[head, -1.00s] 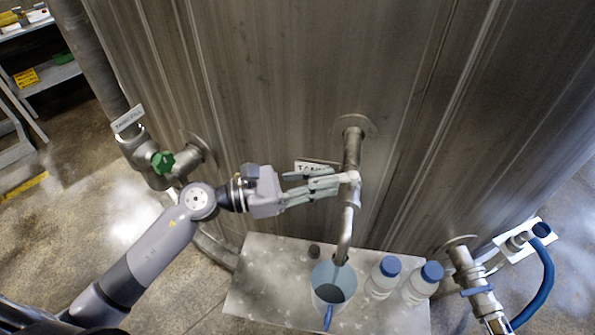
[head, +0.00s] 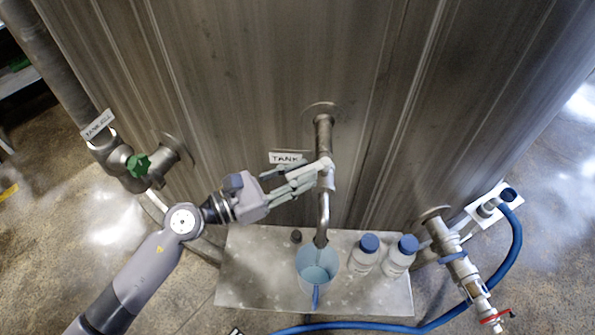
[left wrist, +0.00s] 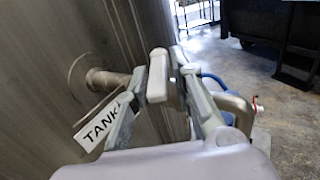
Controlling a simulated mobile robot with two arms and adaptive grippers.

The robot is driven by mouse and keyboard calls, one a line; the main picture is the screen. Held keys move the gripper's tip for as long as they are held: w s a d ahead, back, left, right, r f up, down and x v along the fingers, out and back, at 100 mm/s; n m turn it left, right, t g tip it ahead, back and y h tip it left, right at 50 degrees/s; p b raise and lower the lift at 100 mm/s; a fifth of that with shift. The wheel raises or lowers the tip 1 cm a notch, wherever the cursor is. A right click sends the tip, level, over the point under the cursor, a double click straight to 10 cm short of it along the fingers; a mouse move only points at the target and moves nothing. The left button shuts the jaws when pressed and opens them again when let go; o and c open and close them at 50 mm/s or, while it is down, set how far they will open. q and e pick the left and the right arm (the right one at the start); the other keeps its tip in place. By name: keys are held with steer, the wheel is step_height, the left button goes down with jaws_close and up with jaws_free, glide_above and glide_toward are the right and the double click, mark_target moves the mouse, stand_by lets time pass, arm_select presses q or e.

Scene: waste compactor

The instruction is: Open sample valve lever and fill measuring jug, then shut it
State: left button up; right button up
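The sample tap (head: 322,140) comes out of the steel tank, and its spout (head: 322,225) bends down over the measuring jug. My left gripper (head: 322,174) is at the pale sample valve lever on this tap. In the left wrist view the lever (left wrist: 158,78) sits between my two fingers, which look closed on it. The translucent bluish jug (head: 303,268) stands upright on the metal shelf below the spout, its blue handle towards me. A lighter blue surface, seemingly liquid, shows inside it. I cannot make out a stream. My right gripper is out of view.
Two bottles with blue caps (head: 369,243) (head: 408,245) stand right of the jug on the metal shelf (head: 250,285). A small dark cap (head: 296,236) lies left of it. A green valve (head: 138,165) is at left, and a blue hose (head: 515,245) and red-handled valve (head: 497,315) at right.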

arm_select(q)
steer(key=shift+o, duration=1.1)
steer(key=v, duration=1.2)
